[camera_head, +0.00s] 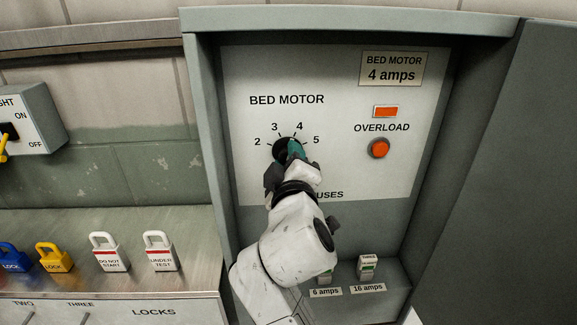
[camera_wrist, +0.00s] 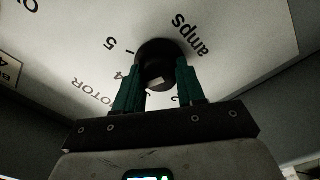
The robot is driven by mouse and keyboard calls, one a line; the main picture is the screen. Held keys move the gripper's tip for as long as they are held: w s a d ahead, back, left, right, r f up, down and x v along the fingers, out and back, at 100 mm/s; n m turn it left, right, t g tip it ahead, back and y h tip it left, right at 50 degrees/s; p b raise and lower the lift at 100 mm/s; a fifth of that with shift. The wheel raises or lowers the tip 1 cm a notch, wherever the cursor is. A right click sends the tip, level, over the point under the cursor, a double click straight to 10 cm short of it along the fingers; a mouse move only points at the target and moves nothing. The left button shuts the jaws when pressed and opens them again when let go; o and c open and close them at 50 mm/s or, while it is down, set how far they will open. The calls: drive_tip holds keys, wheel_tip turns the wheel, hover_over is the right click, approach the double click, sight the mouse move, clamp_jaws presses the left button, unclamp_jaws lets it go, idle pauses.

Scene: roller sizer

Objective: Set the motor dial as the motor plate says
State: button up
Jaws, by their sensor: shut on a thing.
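The black motor dial (camera_head: 281,147) is on the grey panel under the words BED MOTOR, with a scale marked 2, 3, 4 and 5 around it. The motor plate (camera_head: 391,69) at the panel's upper right reads BED MOTOR 4 amps. My gripper (camera_head: 289,152) is at the dial and partly covers it. In the wrist view the green fingers of my gripper (camera_wrist: 158,75) are shut on the two sides of the round dial (camera_wrist: 160,52). A small pale mark shows on the knob between the fingers. I cannot tell which number the dial points to.
An orange overload lamp (camera_head: 386,111) and an orange button (camera_head: 378,148) are right of the dial. Fuses (camera_head: 367,266) stand on the cabinet floor. The cabinet's side walls and open door (camera_head: 511,170) bound the space. Coloured padlocks (camera_head: 108,252) stand at left.

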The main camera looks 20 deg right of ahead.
drive_tip(key=shift+f+m, duration=0.15)
drive_tip(key=shift+m, duration=0.35)
drive_tip(key=o, duration=1.1)
drive_tip(key=shift+c, duration=0.2)
drive_tip(key=b+v, duration=0.1)
drive_tip(key=v, duration=0.9)
drive_tip(key=shift+s+b, duration=0.3)
drive_tip(key=shift+s, duration=0.1)
drive_tip(key=shift+a, duration=0.1)
